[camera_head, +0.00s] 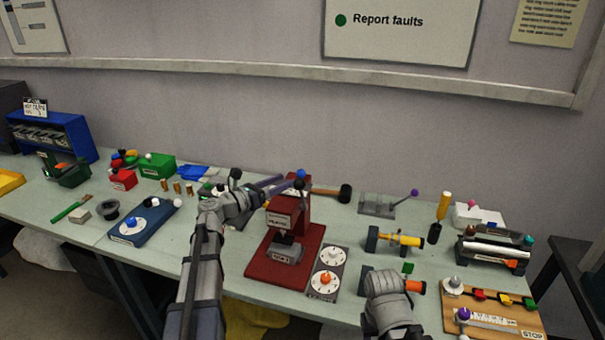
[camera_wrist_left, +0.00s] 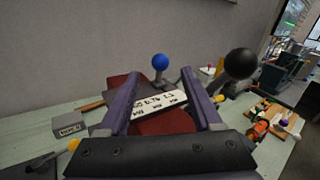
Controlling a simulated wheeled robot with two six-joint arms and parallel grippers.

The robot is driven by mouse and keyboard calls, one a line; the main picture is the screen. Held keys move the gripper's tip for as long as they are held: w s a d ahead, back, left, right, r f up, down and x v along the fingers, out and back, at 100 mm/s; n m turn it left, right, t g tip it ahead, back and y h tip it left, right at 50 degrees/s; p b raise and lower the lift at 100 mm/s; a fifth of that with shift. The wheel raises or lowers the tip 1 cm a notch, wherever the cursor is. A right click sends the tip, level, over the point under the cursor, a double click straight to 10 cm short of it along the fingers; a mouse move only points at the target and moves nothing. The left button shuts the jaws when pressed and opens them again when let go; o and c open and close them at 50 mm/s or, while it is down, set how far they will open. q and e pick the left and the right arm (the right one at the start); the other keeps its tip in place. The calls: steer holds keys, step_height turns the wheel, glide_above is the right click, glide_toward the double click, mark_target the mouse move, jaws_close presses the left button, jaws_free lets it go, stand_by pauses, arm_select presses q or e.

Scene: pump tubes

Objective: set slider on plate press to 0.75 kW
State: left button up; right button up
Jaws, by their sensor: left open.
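The plate press (camera_head: 289,218) is a dark red stand on a red base, with a label on its front and a blue ball knob (camera_head: 300,174) at its top. In the left wrist view, a white scale strip (camera_wrist_left: 158,104) with printed figures, too blurred to read surely, lies between my fingers. The blue ball (camera_wrist_left: 160,62) stands beyond it. My left gripper (camera_head: 285,184) is open at the top of the press, its purple fingers (camera_wrist_left: 158,98) on either side of the strip. I cannot tell whether they touch anything. My right arm's end (camera_head: 390,295) is at the front; its fingers are hidden.
A grey panel with two dials (camera_head: 326,271) stands right of the press. A black-headed mallet (camera_head: 345,193) lies behind it. A blue dial box (camera_head: 143,222) is to the left. A black ball (camera_wrist_left: 240,62) is near my right-hand finger in the wrist view.

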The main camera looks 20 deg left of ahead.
mark_target(301, 172)
arm_select(q)
steer(key=x, duration=0.7)
steer(key=shift+w+d, duration=0.2)
steer(key=shift+w, duration=0.05)
steer(key=shift+c, duration=0.2)
jaws_close()
stand_by(1.0)
